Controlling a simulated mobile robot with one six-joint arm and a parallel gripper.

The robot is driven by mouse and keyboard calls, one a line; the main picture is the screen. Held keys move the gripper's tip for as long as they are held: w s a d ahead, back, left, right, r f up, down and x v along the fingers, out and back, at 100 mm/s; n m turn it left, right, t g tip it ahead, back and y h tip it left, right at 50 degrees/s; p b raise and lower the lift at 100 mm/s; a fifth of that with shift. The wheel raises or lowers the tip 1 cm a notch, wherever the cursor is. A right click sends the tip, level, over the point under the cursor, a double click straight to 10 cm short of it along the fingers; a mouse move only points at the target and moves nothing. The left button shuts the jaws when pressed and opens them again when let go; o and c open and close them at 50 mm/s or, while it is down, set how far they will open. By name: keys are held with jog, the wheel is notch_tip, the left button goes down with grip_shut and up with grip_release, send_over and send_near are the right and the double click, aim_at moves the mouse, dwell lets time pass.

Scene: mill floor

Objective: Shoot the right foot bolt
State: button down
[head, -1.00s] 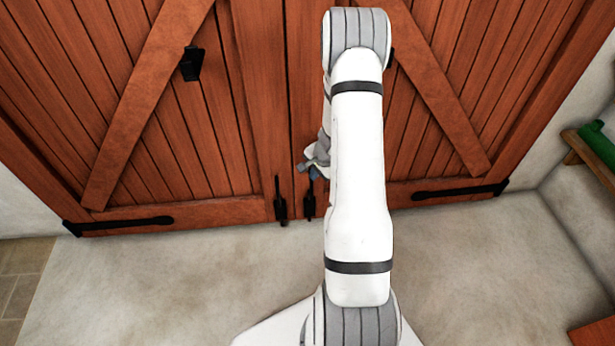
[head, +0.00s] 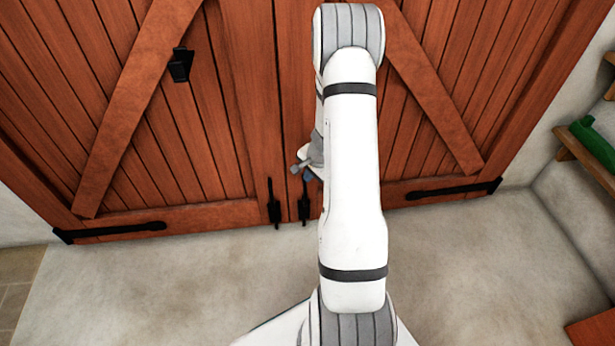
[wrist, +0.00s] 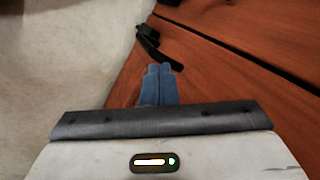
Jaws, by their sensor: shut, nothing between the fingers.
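Two black foot bolts sit side by side at the bottom of the double wooden door, near the middle seam. The right foot bolt (head: 305,204) is on the right leaf and the left foot bolt (head: 274,206) on the left leaf. My gripper (head: 303,173) is just above the right bolt in the head view, partly hidden by my arm. In the wrist view its blue fingers (wrist: 158,78) are together and empty. A black bolt (wrist: 150,42) with a protruding arm lies just beyond the fingertips; whether they touch is unclear.
The door leaves (head: 215,110) stand closed, with a black handle (head: 180,65) on the left leaf and strap hinges low at both sides. The pale floor (head: 150,285) before them is clear. A wooden shelf with a green object (head: 594,138) is at right.

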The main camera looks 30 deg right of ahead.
jog(key=p+v, duration=0.4)
jog(key=v, duration=0.7)
jog(key=shift+d, duration=0.2)
jog(key=s+a+r+n+p, duration=0.15)
jog(key=a+r+p, duration=0.35)
jog(key=r, duration=0.5)
jog(key=s+a+r+n+y+p, duration=0.1)
jog(key=a+r+n+p, duration=0.3)
jog(key=r, duration=0.6)
jog(key=s+a+r+n+p, duration=0.1)
jog(key=a+r+n+p, duration=0.1)
jog(key=a+r+p, duration=0.6)
jog(key=s+a+r+n+h+p, duration=0.1)
jog(key=s+a+r+n+p, duration=0.1)
jog(key=s+r+p, duration=0.3)
jog(key=s+a+r+n+h+p, duration=0.1)
jog(key=s+r+n+p, duration=0.4)
jog(key=s+r, duration=0.6)
notch_tip(320, 180, up, 9)
jog(key=shift+a+f+g, duration=0.2)
jog(key=shift+a+g, duration=0.2)
jog(key=shift+a, duration=0.3)
